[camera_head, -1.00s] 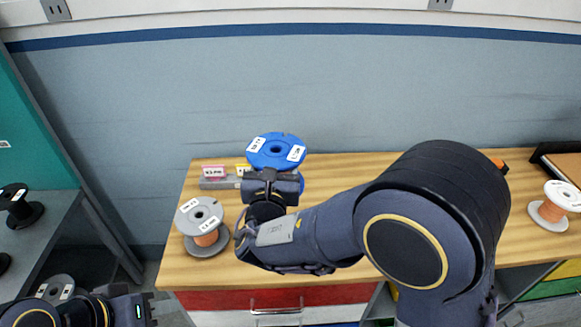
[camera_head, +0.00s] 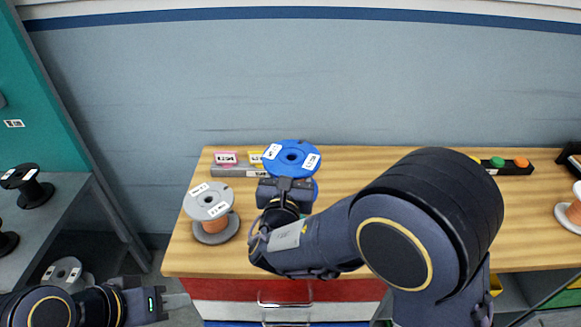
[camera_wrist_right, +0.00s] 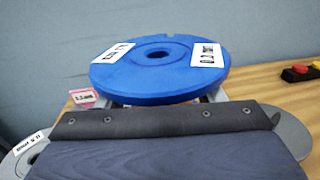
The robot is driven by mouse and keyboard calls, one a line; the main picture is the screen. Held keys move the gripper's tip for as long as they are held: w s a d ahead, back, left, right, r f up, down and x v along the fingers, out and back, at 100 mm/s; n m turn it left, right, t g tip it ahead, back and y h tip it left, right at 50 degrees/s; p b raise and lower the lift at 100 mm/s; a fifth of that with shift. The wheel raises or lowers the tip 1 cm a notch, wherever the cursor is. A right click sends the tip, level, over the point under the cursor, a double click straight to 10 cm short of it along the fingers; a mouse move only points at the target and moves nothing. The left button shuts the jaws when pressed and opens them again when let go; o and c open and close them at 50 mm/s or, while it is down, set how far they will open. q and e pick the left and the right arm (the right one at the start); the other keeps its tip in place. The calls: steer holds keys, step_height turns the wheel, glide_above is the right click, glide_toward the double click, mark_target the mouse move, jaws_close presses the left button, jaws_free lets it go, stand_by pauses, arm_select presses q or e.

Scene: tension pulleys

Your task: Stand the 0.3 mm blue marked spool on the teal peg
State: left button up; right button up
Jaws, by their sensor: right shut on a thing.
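The blue spool (camera_head: 291,157) is held upright over the back left part of the wooden bench, its blue top flange with white labels facing up. My right gripper (camera_head: 287,185) is shut on it from the front, below the top flange. The right wrist view also shows the blue spool (camera_wrist_right: 160,72) between grey fingers; its label print is too blurred to read surely. The spool's lower part is mostly hidden by my gripper. I cannot make out the teal peg. My left gripper (camera_head: 176,302) is low at the left, away from the bench; its finger gap is unclear.
A grey spool with copper wire (camera_head: 208,202) stands left of my right gripper. A grey bar (camera_head: 232,171) with pink and yellow tags lies behind. A black strip with coloured buttons (camera_head: 507,166) is at the back right. Black spools (camera_head: 28,187) stand on the left shelf.

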steer(key=shift+f+b, duration=0.1)
steer(key=shift+b, duration=0.5)
stand_by(1.4)
steer(key=shift+f, duration=0.2)
steer(key=shift+f+b, duration=1.3)
steer(key=shift+b, duration=0.2)
steer(key=shift+f, duration=0.15)
stand_by(0.5)
steer(key=shift+f+b, duration=1.35)
steer(key=shift+b, duration=0.3)
steer(key=shift+f, duration=0.1)
steer(key=shift+f+b, duration=1.4)
steer(key=shift+b, duration=0.2)
stand_by(0.3)
